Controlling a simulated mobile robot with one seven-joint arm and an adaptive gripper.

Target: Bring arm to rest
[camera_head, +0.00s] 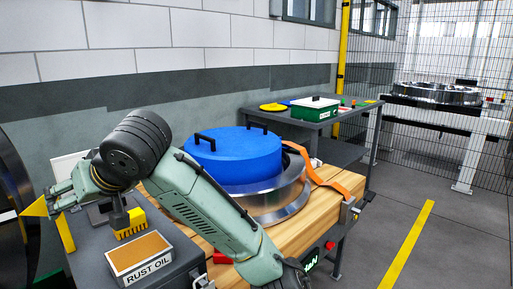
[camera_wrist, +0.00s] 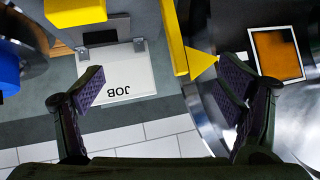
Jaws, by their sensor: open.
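My gripper (camera_head: 60,192) is at the far left of the head view, above the left end of the workbench, with my arm bent across the front of the bench. In the wrist view my gripper (camera_wrist: 164,84) has its two dark fingers wide apart, with nothing held between them. A yellow pointed piece (camera_head: 36,207) is close by the fingertips in the head view. It also shows between the fingers in the wrist view (camera_wrist: 200,64), and I cannot tell whether they touch.
A rust oil box (camera_head: 139,262) and a yellow block (camera_head: 130,224) stand below my wrist. A rail wheel (camera_head: 285,208) with a blue cover (camera_head: 235,152) lies on the wooden bench. A white JOB sheet (camera_wrist: 125,90) hangs ahead. The floor at right is clear.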

